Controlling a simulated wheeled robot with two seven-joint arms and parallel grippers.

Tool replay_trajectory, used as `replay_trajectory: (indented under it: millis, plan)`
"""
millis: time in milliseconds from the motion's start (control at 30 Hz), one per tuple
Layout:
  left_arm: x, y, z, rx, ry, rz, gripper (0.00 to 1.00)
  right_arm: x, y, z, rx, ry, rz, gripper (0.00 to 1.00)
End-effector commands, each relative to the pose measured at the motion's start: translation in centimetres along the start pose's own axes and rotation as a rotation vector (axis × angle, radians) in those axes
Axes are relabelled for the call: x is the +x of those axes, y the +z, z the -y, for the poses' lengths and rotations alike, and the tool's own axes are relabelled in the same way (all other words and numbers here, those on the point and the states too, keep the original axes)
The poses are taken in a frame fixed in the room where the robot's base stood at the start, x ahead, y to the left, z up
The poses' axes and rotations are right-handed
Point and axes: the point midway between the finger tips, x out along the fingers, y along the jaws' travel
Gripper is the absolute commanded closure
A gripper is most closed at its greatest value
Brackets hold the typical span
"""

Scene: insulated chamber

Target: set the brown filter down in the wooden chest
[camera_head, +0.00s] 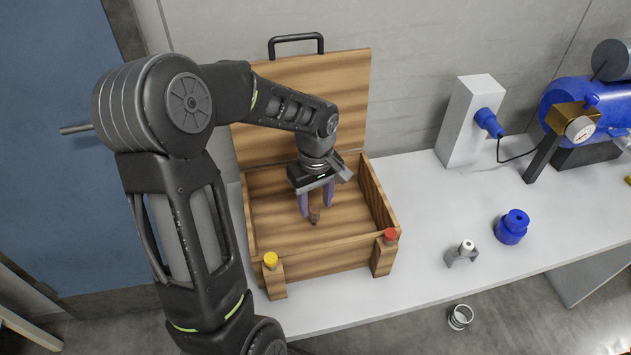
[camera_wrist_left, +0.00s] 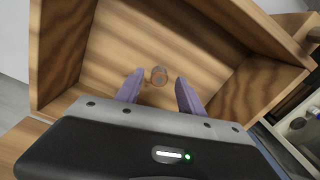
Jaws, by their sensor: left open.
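The wooden chest (camera_head: 325,266) stands open on the white table, its lid (camera_head: 345,95) tilted up at the back. My left gripper (camera_head: 316,212) reaches down into the chest, and its two purple fingers (camera_wrist_left: 160,92) are spread apart. The small brown filter (camera_head: 315,216) is low in the chest between or just beyond the fingertips. In the left wrist view the filter (camera_wrist_left: 159,75) shows as a small round brown piece against the wooden floor, clear of both fingers. My right gripper is not in view.
A yellow button (camera_head: 270,260) and a red button (camera_head: 390,236) top the chest's front posts. To the right are a small grey holder (camera_head: 461,256), a blue cylinder part (camera_head: 512,227), a white box (camera_head: 470,120) and a blue tank (camera_head: 590,103). The table between chest and holder is clear.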

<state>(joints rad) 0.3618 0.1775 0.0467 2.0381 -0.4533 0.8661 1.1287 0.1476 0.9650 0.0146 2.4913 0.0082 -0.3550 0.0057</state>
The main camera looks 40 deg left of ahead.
Motion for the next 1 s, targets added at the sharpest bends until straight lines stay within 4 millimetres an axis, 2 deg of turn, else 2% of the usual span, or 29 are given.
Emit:
replay_trajectory:
  millis: [200, 400, 567, 1000]
  plan:
    - [-4.7, -0.1, -0.1, 0.0, 0.004, -0.004, 0.54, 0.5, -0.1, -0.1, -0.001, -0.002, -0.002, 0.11]
    - [-7.6, 0.0, -0.1, 0.0, 0.002, -0.001, 0.54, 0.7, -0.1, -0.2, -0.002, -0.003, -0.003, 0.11]
    - [-8.2, 0.0, 0.0, 0.0, 0.0, 0.0, 0.54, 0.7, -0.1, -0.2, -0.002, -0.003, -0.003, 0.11]
    - [-8.2, 0.0, 0.0, 0.0, 0.0, 0.0, 0.54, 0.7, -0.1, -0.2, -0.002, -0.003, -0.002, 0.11]
